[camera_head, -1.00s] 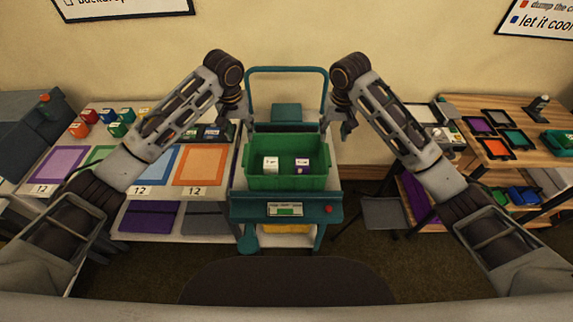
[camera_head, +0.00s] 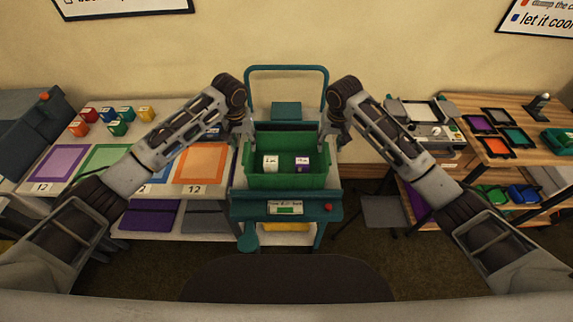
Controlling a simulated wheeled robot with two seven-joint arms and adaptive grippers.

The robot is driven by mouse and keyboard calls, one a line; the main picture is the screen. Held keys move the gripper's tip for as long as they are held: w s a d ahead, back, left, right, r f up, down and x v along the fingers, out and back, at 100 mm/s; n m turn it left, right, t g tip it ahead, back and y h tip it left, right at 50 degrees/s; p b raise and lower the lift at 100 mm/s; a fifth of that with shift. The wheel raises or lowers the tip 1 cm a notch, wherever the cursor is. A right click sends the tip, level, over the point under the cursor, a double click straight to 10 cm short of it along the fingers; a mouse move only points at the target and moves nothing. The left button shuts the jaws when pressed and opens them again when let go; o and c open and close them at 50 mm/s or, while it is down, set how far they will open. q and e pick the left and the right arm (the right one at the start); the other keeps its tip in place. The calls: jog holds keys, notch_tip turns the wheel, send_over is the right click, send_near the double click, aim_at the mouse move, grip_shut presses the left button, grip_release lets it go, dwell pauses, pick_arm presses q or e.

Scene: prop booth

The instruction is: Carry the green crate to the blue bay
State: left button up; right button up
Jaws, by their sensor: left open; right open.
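The green crate (camera_head: 287,181) sits upright on a teal cart (camera_head: 270,208) in the middle of the head view. It holds a white box (camera_head: 270,162) and a white and purple box (camera_head: 302,165). My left gripper (camera_head: 247,132) is open at the crate's left side. My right gripper (camera_head: 327,134) is open at its right side. I cannot tell whether either touches the rim. The blue bay (camera_head: 163,176), a blue-bordered square on the left table, is partly hidden by my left arm.
The left table also carries purple (camera_head: 58,163), green (camera_head: 103,158) and orange (camera_head: 201,163) bays, with small coloured blocks (camera_head: 113,117) behind them. A teal push handle (camera_head: 287,69) rises behind the crate. A wooden table (camera_head: 520,165) with coloured trays stands at right.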

aim_at(246, 152)
pick_arm(q)
jog(key=shift+w+f, duration=0.2)
jog(key=shift+f, duration=1.5)
jog(key=shift+w+f, duration=0.15)
jog(key=shift+f, duration=1.5)
pick_arm(e)
jog(key=shift+w+f, duration=0.25)
jog(key=shift+f, duration=1.4)
jog(key=shift+w+f, duration=0.2)
jog(key=shift+f, duration=1.45)
pick_arm(q)
grip_shut()
pick_arm(e)
grip_shut()
pick_arm(q)
jog(key=shift+r, duration=0.1)
pick_arm(e)
jog(key=shift+r, duration=0.1)
